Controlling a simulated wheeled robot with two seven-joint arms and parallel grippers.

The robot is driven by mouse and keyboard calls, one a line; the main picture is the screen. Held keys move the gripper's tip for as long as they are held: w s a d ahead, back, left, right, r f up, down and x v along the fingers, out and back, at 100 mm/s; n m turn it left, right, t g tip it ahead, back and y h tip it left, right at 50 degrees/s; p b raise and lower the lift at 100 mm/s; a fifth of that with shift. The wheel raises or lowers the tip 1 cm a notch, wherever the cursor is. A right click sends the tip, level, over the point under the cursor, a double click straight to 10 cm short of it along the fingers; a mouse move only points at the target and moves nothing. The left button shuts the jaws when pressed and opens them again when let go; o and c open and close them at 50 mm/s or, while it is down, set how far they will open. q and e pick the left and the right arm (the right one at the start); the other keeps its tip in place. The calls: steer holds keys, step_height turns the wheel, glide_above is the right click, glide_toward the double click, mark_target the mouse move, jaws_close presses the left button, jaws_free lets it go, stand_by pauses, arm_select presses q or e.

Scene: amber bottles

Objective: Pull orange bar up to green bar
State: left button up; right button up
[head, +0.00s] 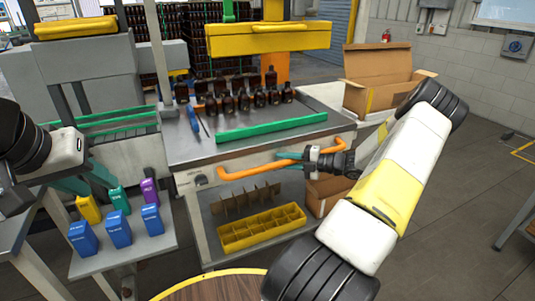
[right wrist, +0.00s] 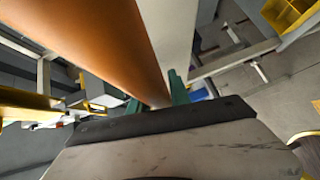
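The orange bar (head: 245,171) runs along the front of the metal work table, bent at its ends. The green bar (head: 272,128) lies above and behind it, along the tabletop's front edge, with a clear gap between them. My right gripper (head: 283,163) is at the right half of the orange bar. In the right wrist view the orange bar (right wrist: 100,40) runs down between the green fingertips of my right gripper (right wrist: 156,97); whether they press on it is unclear. My left gripper (head: 88,180) has its green fingers apart, empty, above the small boxes at the left.
Several amber bottles (head: 243,100) stand on the table (head: 190,144) behind the green bar. A yellow divided crate (head: 262,230) sits on the shelf below. Blue, yellow, green and purple boxes (head: 118,229) stand on a left side shelf. An open carton (head: 376,82) is at the right.

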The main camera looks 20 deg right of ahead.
jaws_close()
stand_by(1.2)
